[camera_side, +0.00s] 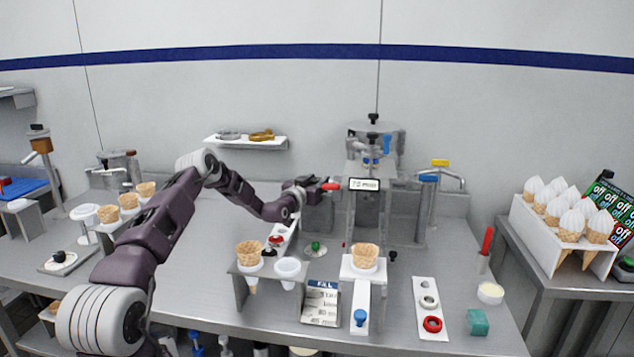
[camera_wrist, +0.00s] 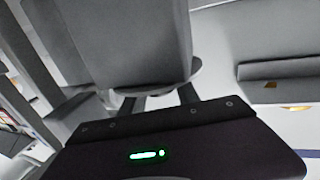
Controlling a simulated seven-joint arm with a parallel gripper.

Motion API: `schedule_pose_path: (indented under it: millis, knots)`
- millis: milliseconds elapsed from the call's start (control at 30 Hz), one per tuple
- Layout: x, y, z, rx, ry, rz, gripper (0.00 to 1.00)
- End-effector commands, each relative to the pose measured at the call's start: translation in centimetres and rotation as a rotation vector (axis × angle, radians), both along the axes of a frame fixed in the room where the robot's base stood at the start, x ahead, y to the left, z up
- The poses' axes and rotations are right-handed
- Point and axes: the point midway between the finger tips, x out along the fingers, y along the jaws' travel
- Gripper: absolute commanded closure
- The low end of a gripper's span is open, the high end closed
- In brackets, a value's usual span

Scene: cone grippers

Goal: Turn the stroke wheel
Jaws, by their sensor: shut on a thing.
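My gripper (camera_side: 314,187) is at the left side of the grey filling machine (camera_side: 391,208) in the side view, beside a red-ended part (camera_side: 331,186). In the wrist view, my two dark fingers (camera_wrist: 161,98) reach to a thin grey disc edge, which I take for the stroke wheel (camera_wrist: 129,91). My gripper is shut on it. A large grey block (camera_wrist: 130,40) stands just beyond and hides most of the disc. In the side view, my gripper and the machine hide the wheel, so its turn angle cannot be told.
A stand with a cone (camera_side: 250,252) and a white cup (camera_side: 288,269) is in front of my arm. Another cone (camera_side: 364,255) stands on a white block before the machine. A display (camera_side: 364,184) is on the machine. A ring tray (camera_side: 430,318) lies to the right.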

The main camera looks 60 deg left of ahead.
Motion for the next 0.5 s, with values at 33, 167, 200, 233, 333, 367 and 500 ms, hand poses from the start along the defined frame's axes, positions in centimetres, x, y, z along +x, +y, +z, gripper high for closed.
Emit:
schedule_pose_path:
  millis: [33,167,200,233,333,367,500]
  knots:
    - [-0.12,0.20,-0.01,0.003,0.001,-0.029,1.00]
    - [-0.12,0.22,-0.04,0.002,0.002,-0.120,1.00]
    - [-0.13,0.25,-0.05,0.002,0.002,-0.146,1.00]
    - [-0.12,0.26,-0.03,0.002,0.002,-0.165,1.00]
    - [-0.10,0.22,-0.06,0.002,0.002,-0.226,1.00]
    - [-0.09,0.21,-0.07,0.003,0.003,-0.243,1.00]
    - [-0.10,0.18,-0.11,0.002,0.003,-0.307,1.00]
